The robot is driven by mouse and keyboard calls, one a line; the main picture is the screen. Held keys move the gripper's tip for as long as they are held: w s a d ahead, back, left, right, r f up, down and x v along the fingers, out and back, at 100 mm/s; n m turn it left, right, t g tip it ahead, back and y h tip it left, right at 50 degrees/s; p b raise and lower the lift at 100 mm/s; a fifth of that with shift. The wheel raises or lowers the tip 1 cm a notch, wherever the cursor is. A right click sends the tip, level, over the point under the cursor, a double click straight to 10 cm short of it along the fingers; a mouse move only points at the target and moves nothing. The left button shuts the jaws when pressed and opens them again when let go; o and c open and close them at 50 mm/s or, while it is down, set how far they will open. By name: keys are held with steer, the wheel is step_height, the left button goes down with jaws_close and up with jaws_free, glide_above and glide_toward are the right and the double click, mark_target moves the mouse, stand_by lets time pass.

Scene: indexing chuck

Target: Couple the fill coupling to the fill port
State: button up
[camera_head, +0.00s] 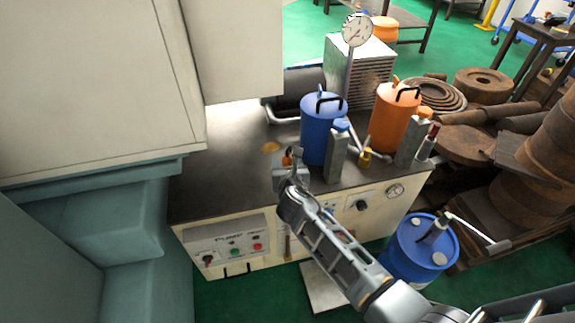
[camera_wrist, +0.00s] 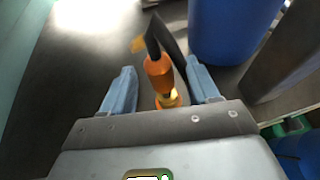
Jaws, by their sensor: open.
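In the wrist view an orange coupling (camera_wrist: 158,72) with a black bent hose or handle at its far end and a brass-coloured near end stands between the two blue fingers of my gripper (camera_wrist: 162,68). The fingers are apart, with a visible gap on each side of it. In the head view my gripper (camera_head: 291,158) is over the front part of the dark bench top, and a little of the orange coupling (camera_head: 287,161) shows beside it. I cannot tell which part is the fill port; whatever is under the coupling is hidden by my gripper.
A blue tank (camera_head: 320,130) and a grey post (camera_head: 337,155) stand close right of my gripper. An orange tank (camera_head: 394,118) and a small brass padlock-like part (camera_head: 365,157) are farther right. A yellow patch (camera_head: 271,147) lies on the bench (camera_head: 225,165), which is clear to the left.

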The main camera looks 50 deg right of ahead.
steer(key=p+v, duration=0.1)
steer(key=v, duration=0.6)
steer(key=shift+s+a+r, duration=0.2)
steer(key=shift+s, duration=0.1)
stand_by(0.4)
steer(key=s+a+r+m+t+y+p, duration=0.1)
steer(key=s+a+m+y, duration=0.2)
steer(key=s+a+m, duration=0.6)
steer(key=s+a+r+m+t+y+p, duration=0.1)
steer(key=s+a+r+m+y, duration=0.2)
steer(key=s, duration=0.9)
steer(key=s+a+r+m+t+y, duration=0.1)
steer(key=s+a+r+m, duration=0.1)
steer(key=s+r+m, duration=0.5)
steer(key=s+a+r+m+t+y+p, duration=0.1)
steer(key=s+a+r+m+y, duration=0.1)
steer(key=s+r+m, duration=0.5)
step_height(320, 180, up, 5)
steer(key=shift+s+r+m+t+p, duration=0.1)
steer(key=shift+s+m+t+p, duration=0.2)
steer(key=shift+m, duration=0.6)
